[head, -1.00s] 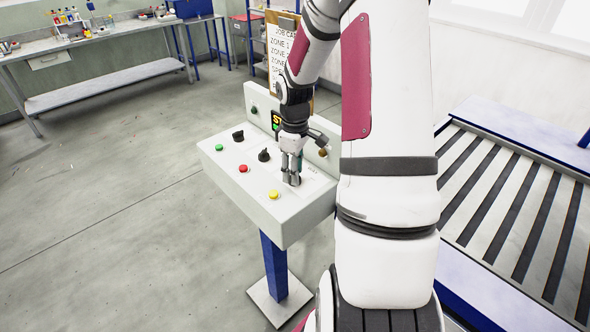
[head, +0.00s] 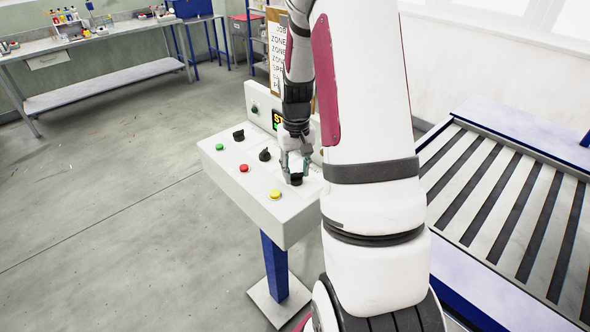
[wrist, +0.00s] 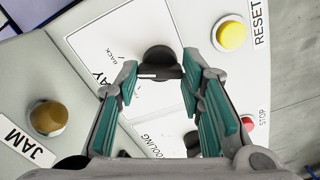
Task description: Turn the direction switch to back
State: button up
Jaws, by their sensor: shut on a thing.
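The direction switch is a black knob (head: 296,181) on the right part of the sloped control panel (head: 225,172). In the wrist view the knob (wrist: 158,60) sits between my fingertips, with a white mark on its near side. The word BACK is printed on the white plate (wrist: 105,35) to its left. My gripper (head: 295,176) points down onto the knob and is shut on it, one teal-padded finger on each side. The gripper also shows in the wrist view (wrist: 160,72). Other lettering by the switch is partly hidden by my fingers.
The panel also carries a yellow RESET button (head: 275,195), a red STOP button (head: 244,168), a green button (head: 220,147) and two black knobs (head: 265,154). An amber JAM lamp (wrist: 48,118) is in the wrist view. A slatted conveyor (head: 500,190) stands right.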

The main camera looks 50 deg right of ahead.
aim_at(296, 173)
jog(key=shift+m, duration=0.6)
jog(key=o, duration=1.2)
jog(key=shift+r, duration=0.1)
notch_tip(296, 173, up, 12)
jog(key=shift+f, duration=0.1)
